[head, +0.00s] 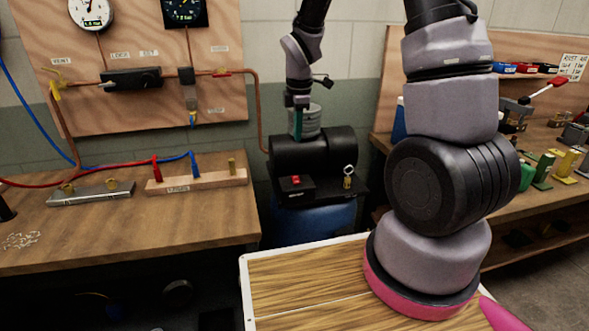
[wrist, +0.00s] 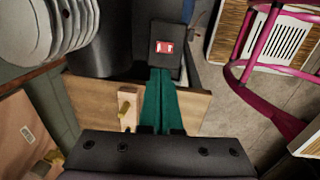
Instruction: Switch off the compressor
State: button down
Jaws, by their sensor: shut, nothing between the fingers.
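The compressor (head: 335,148) is a black cylinder body over a blue tank (head: 315,222), between the two benches. A red switch (head: 296,180) sits on the black box at its front. The red switch also shows in the wrist view (wrist: 165,47), on a dark box just beyond my fingertips. My gripper (head: 296,136) has green fingers pointing down, and they overlap the top of the black cylinder in the head view. In the wrist view the green fingers (wrist: 160,72) are together and empty, apart from the switch as far as I can see.
A brass fitting with a ring (head: 348,176) stands right of the switch. The left bench (head: 110,235) carries hoses and a wooden manifold block (head: 197,181). Gauges hang on the board (head: 140,50) above. The right bench (head: 545,150) holds clamps and bins.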

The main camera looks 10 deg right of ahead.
aim_at(296, 177)
jog(key=f, duration=0.4)
jog(key=w+f, duration=0.1)
jog(key=f, duration=0.8)
jog(key=shift+w+f, duration=0.35)
jog(key=shift+f, duration=0.05)
